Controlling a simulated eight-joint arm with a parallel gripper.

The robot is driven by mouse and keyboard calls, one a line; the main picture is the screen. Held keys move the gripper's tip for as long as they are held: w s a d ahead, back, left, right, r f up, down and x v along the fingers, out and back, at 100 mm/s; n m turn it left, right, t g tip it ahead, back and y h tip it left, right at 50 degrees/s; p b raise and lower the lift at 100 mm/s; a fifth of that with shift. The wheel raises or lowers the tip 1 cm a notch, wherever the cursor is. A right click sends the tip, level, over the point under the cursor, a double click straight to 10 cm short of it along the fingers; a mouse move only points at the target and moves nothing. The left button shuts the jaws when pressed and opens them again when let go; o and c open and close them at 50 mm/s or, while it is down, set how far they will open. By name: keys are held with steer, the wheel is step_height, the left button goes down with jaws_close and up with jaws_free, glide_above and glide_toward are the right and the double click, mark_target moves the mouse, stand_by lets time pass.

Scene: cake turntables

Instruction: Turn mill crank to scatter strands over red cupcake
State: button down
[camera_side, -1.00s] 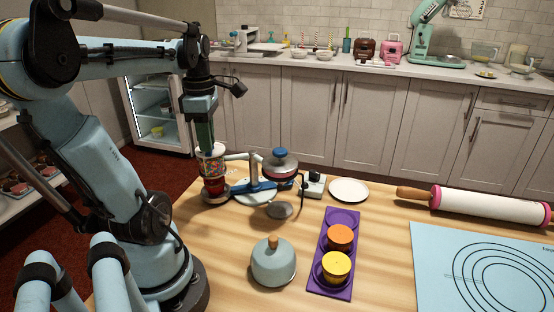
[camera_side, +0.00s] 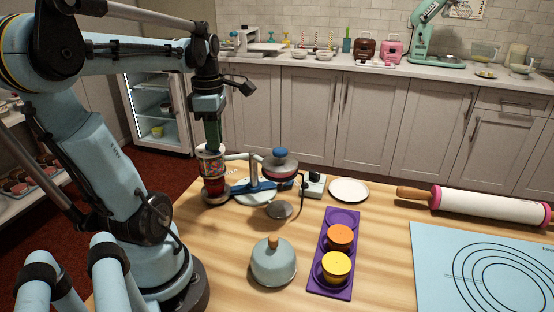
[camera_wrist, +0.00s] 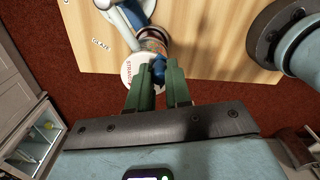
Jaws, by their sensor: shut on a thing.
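The strand mill (camera_side: 211,166), a clear cylinder of coloured strands with a white rim, stands at the table's left end. It also shows in the wrist view (camera_wrist: 152,42). The red cupcake (camera_side: 214,189) sits directly below it. My gripper (camera_side: 212,148) points straight down above the mill, its green fingers close to the mill's top. In the wrist view my gripper (camera_wrist: 158,80) is shut on the blue crank knob (camera_wrist: 158,69), one finger on each side. The crank arm is mostly hidden. I cannot see any strands on the cupcake's top.
A second station with a blue-knobbed lid (camera_side: 280,163) stands right of the mill. A grey domed cover (camera_side: 273,264), a purple tray (camera_side: 343,219) with orange and yellow cupcakes, a white plate (camera_side: 349,190) and a rolling pin (camera_side: 490,205) lie farther right.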

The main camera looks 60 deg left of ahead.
steer(key=shift+w+a, duration=0.4)
steer(key=shift+w, duration=0.15)
steer(key=shift+w+a, duration=0.15)
steer(key=shift+a, duration=0.05)
steer(key=shift+w+a, duration=0.25)
steer(key=shift+a, duration=0.1)
steer(key=shift+w+a, duration=0.15)
steer(key=shift+a, duration=0.45)
